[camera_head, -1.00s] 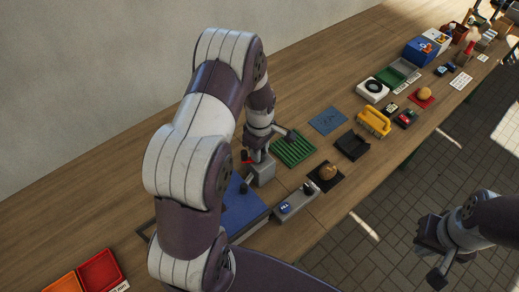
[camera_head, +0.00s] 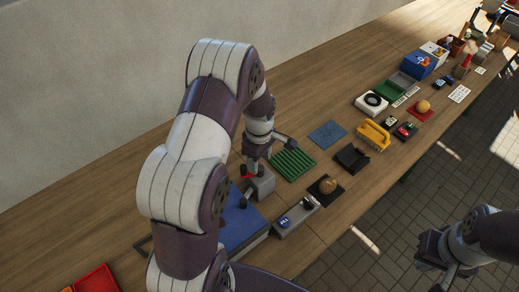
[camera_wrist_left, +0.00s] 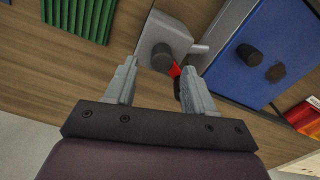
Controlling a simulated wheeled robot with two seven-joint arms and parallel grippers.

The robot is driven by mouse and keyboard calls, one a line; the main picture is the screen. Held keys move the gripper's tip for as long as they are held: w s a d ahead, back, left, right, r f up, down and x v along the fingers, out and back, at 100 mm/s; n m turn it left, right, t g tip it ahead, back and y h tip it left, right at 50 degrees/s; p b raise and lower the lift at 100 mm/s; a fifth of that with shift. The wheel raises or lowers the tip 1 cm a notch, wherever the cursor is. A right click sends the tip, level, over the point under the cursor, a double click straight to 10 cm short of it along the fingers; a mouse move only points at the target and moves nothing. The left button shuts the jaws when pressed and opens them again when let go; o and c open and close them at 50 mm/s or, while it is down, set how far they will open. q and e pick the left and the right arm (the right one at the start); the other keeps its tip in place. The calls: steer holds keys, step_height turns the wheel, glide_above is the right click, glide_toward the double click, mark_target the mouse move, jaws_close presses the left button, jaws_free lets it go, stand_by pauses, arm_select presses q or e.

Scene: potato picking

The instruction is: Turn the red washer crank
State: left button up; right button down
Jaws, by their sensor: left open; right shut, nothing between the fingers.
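The red washer crank (camera_head: 247,176) is on a small grey block (camera_head: 264,184) beside the blue box; my left arm covers part of this area. In the left wrist view, the red crank arm (camera_wrist_left: 175,71) and a dark round hub (camera_wrist_left: 161,50) show against the grey block (camera_wrist_left: 172,32). My left gripper (camera_head: 256,167) is open at the crank. In the left wrist view its fingers (camera_wrist_left: 160,66) stand apart, with the red arm close to the right finger; contact cannot be told. My right gripper (camera_head: 437,262) is shut and empty, over the floor at the right.
The blue box (camera_head: 243,224) with a dark knob is beside the block. A green ribbed pad (camera_head: 293,164), a grey switch box (camera_head: 296,217) and a potato (camera_head: 327,185) on a dark mat are near. A red bin (camera_head: 97,284) is at lower left. Bare table lies behind.

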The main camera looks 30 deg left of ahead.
mark_target(260, 167)
arm_select(q)
step_height(260, 167, up, 10)
steer(key=b, duration=0.1)
steer(key=shift+r+b, duration=0.25)
steer(key=shift+b, duration=0.1)
steer(key=shift+d, duration=0.1)
